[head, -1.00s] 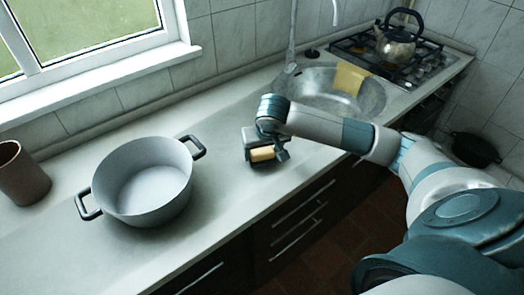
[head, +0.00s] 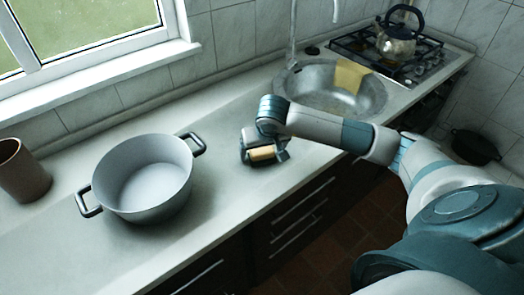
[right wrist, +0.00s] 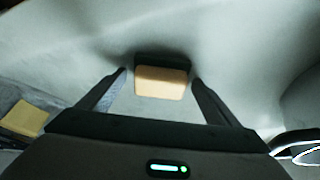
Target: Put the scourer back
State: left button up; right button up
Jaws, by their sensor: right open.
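The scourer (head: 262,154), a small tan block with a dark layer on one side, lies on the counter between the pot and the sink. It also shows in the right wrist view (right wrist: 162,82), just ahead of and between the fingertips. My right gripper (head: 264,156) is open around it, one finger on each side. In the right wrist view the open gripper (right wrist: 158,78) has a gap showing between the scourer and the fingers near their tips. My left gripper is not in view.
A grey two-handled pot (head: 145,180) stands left of the gripper, and a brown cup (head: 22,172) stands at the far left. The steel sink (head: 318,88) has a yellow cloth (head: 351,76) over its edge. A kettle (head: 397,42) sits on the hob.

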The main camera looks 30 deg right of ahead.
jog(key=shift+r, duration=0.35)
jog(key=b+v, duration=0.1)
jog(key=v, duration=0.5)
jog(key=shift+s+r+b, duration=0.15)
jog(key=shift+r+b, duration=0.2)
notch_tip(320, 180, up, 4)
send_over(264, 162)
jog(key=s, duration=0.2)
pick_arm(q)
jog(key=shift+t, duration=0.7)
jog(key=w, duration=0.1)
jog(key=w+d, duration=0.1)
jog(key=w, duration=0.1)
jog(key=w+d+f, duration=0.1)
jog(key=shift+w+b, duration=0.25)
jog(key=shift+b, duration=0.1)
pick_arm(e)
jog(key=shift+a+r, duration=0.2)
jog(key=shift+a, duration=0.1)
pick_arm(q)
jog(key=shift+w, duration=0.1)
